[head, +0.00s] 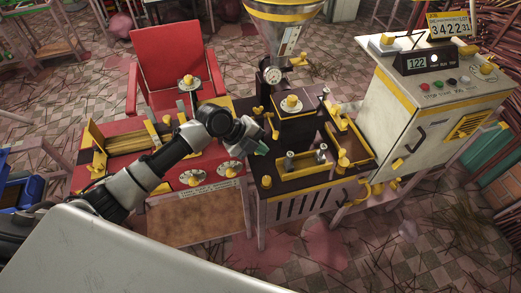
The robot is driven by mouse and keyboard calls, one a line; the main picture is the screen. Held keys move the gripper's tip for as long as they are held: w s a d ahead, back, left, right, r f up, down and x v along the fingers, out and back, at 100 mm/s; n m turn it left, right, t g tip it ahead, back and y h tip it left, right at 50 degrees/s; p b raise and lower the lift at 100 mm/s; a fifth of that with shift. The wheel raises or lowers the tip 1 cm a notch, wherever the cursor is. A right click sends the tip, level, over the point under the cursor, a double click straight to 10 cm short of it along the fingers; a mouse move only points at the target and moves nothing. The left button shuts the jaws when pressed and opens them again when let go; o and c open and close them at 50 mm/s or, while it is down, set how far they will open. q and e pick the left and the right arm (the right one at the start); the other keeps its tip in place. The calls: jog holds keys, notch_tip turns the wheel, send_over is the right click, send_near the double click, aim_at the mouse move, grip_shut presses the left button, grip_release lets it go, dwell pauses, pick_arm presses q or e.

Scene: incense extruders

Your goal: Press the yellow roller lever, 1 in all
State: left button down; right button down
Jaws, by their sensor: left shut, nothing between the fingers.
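The dark extruder table (315,183) stands in the middle, with several yellow parts on it. A yellow lever-like part (343,158) stands at its right front, and another yellow knob (258,111) is at its left rear edge. I cannot tell which of them is the roller lever. My left arm reaches in from the left. My left gripper (261,149) is shut and empty over the left side of the dark table, left of the yellow lever-like part. Its small size hides whether it touches anything. My right gripper is out of view.
A red table (210,165) with dials and a yellow-edged tray stands left, below my arm. A red chair (172,60) is behind it. A pale control cabinet (400,110) stands right, and a metal hopper (283,30) rises at the back. Tiled floor shows in front.

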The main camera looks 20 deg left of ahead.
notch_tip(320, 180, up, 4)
jog(key=p, duration=0.3)
jog(key=shift+p, duration=0.4)
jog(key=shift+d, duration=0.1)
dwell(0.3)
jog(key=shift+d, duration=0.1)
